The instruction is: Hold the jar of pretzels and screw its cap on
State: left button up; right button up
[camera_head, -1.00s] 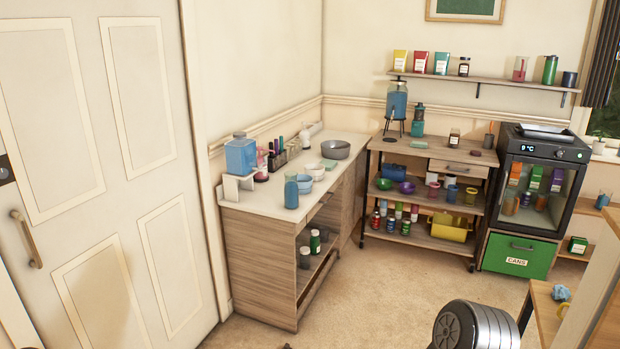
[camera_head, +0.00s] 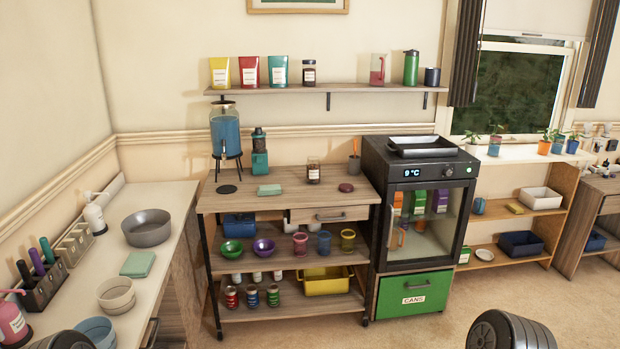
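A small clear jar with dark brown contents and a pale label (camera_head: 313,172) stands upright on top of the wooden cart; it may be the pretzel jar, but its label is too small to read. A flat round dark maroon piece, perhaps the cap (camera_head: 346,187), lies on the cart top just right of the jar, apart from it. A similar jar with a dark lid (camera_head: 309,73) stands on the wall shelf above. Neither of my grippers is in view; only dark rounded parts of my arms show at the bottom edge.
The cart top (camera_head: 290,199) also holds a drink dispenser (camera_head: 226,132), a teal bottle (camera_head: 260,152), a green cloth (camera_head: 270,189) and a black disc (camera_head: 227,189). A glass-door cooler (camera_head: 428,220) stands right of the cart, a counter (camera_head: 165,265) left. Carpet lies in front.

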aim_at(313, 165)
jog(key=i+l, duration=0.15)
jog(key=i, duration=0.7)
jog(key=i+l, duration=0.15)
jog(key=i, duration=0.65)
jog(key=i+j+u, duration=0.15)
jog(key=i+u, duration=0.2)
jog(key=i, duration=0.15)
jog(key=i+u, duration=0.4)
jog(key=i+l+u, duration=0.1)
jog(key=i+u, duration=0.25)
jog(key=i, duration=0.25)
jog(key=z, duration=3.85)
